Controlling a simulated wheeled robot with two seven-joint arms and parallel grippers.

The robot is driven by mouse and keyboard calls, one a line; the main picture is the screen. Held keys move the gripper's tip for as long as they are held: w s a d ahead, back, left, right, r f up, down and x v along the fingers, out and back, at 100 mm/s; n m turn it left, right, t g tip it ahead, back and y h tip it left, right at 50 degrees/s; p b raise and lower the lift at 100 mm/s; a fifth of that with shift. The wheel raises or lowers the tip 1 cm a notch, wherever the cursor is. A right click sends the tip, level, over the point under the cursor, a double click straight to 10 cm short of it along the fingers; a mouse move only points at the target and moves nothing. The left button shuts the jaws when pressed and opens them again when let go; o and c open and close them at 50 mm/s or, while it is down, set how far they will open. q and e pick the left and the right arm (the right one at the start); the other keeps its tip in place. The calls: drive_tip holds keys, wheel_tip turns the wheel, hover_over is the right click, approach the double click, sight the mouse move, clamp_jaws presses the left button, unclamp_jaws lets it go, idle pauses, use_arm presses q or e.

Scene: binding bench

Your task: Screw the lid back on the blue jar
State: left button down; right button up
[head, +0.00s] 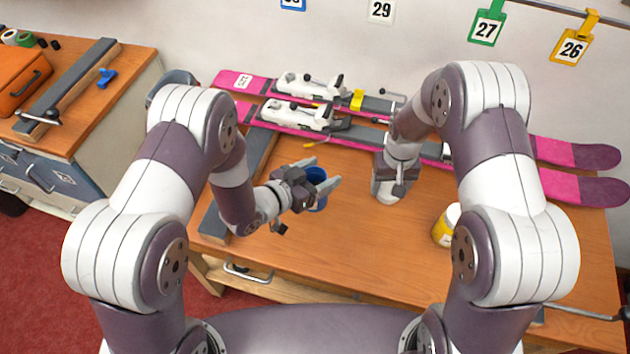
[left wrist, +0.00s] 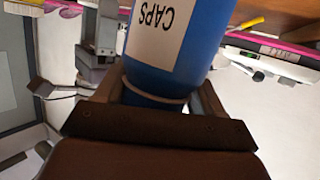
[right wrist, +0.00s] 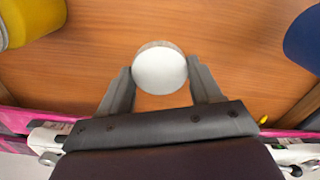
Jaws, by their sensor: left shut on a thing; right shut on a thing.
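The blue jar (head: 317,190) stands at the left-middle of the bench, with a white label reading CAPS in the left wrist view (left wrist: 200,45). My left gripper (head: 322,174) is shut on the jar, one finger on each side. My right gripper (right wrist: 160,78) is shut on a round, pale lid (right wrist: 160,70), seen face-on in the right wrist view. In the head view the right gripper (head: 388,188) points down over the bench, right of the jar and apart from it. I cannot tell whether the lid touches the bench top.
A yellow jar with a white top (head: 446,226) stands to the right, partly behind my right arm. Pink skis with bindings (head: 310,115) lie along the bench's back. A side bench with an orange case (head: 22,78) is at far left. The bench's front middle (head: 370,255) is clear.

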sight(315, 184)
use_arm(q)
drive_tip(key=shift+w+a+f, duration=0.35)
drive_tip(key=shift+w+a, duration=0.05)
drive_tip(key=shift+w, duration=0.1)
drive_tip(key=shift+f, duration=2)
drive_tip(key=shift+c, duration=0.4)
unclamp_jaws()
drive_tip(key=shift+s, duration=0.1)
drive_tip(key=v, duration=1.2)
